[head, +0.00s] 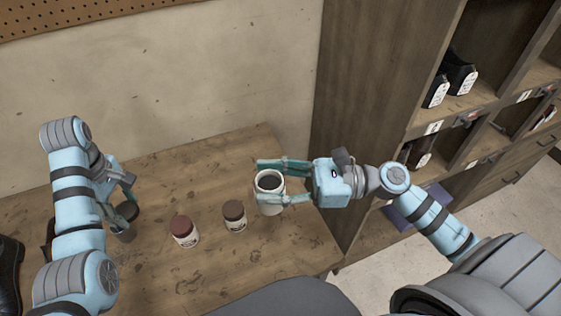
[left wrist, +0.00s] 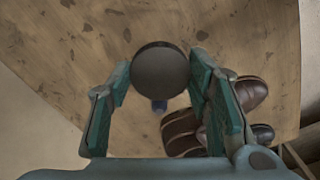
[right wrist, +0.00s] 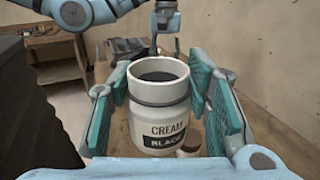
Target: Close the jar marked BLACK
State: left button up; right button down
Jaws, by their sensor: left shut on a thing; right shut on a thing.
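The white jar marked BLACK (head: 270,208) is upright without a lid, its dark contents showing at the mouth. Its label reads CREAM BLACK in the right wrist view (right wrist: 164,122). My right gripper (head: 270,182) is shut around the jar's sides. Whether the jar touches the table is not clear. My left gripper (head: 125,212) is over the left part of the table, shut on a round black lid (left wrist: 160,70). The lid also shows in the head view (head: 127,210), well left of the jar and apart from it.
Two closed jars, one with a red-brown lid (head: 185,231) and one with a brown lid (head: 234,216), stand on the wooden table (head: 190,275) between my grippers. Dark shoes (head: 8,272) are at the left edge. A wooden shelf (head: 375,90) with shoes rises at right.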

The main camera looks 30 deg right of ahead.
pick_arm(q)
jog(key=shift+w+a+f, duration=0.1)
jog(key=shift+w+a, duration=0.05)
jog(key=shift+a, duration=0.05)
jog(key=shift+d, duration=0.1)
pick_arm(e)
jog(key=w+a+f+n+g+y, duration=0.1)
jog(key=a+n+g, duration=0.5)
jog(key=a+g, duration=0.3)
jog(key=shift+a+y, duration=0.3)
jog(key=shift+a, duration=0.2)
jog(key=shift+f, duration=0.1)
